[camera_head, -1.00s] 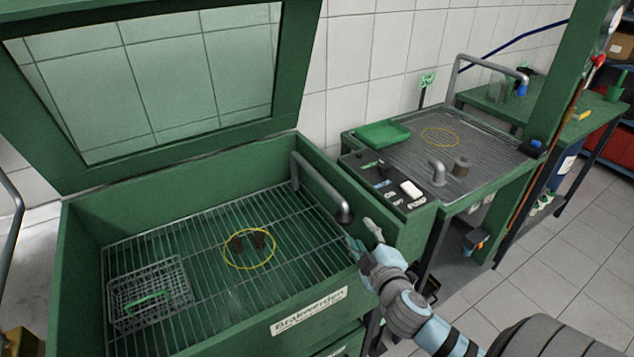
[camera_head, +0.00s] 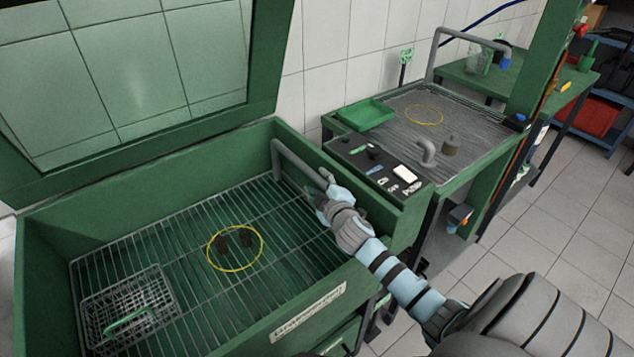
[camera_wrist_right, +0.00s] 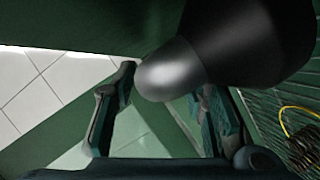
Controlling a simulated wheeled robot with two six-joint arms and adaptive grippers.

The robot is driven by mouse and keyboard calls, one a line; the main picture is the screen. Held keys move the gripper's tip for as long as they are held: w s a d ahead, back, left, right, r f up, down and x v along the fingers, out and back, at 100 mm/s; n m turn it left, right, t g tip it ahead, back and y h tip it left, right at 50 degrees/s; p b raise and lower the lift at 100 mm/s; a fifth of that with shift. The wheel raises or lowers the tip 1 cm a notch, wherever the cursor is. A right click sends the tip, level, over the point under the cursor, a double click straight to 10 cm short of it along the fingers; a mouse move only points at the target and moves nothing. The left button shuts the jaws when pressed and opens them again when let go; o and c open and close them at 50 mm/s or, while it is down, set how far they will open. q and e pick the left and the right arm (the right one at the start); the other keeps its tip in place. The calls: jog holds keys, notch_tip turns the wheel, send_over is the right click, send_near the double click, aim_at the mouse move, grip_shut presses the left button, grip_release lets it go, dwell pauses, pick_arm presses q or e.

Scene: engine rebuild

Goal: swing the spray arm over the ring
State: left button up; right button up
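The spray arm (camera_head: 298,161) is a bent grey pipe at the right inner wall of the open green wash cabinet. The yellow ring (camera_head: 235,248) lies flat on the wire rack, around two small dark brown parts (camera_head: 234,241). My right gripper (camera_head: 323,197) is at the free end of the spray arm, hiding part of it in the head view. In the right wrist view, its two fingers (camera_wrist_right: 165,85) are apart, with the grey rounded nozzle (camera_wrist_right: 168,75) in front of and between them. I cannot tell whether they touch it. My left gripper is not in view.
A wire basket (camera_head: 125,305) with a green handle stands on the rack at the front left. The cabinet's front wall (camera_head: 365,262) and raised lid (camera_head: 262,60) bound the space. A second bench (camera_head: 470,100) at right carries another yellow ring (camera_head: 424,114) and pipe.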

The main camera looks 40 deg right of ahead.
jog(key=shift+x, duration=1.05)
jog(key=shift+c, duration=0.5)
grip_shut()
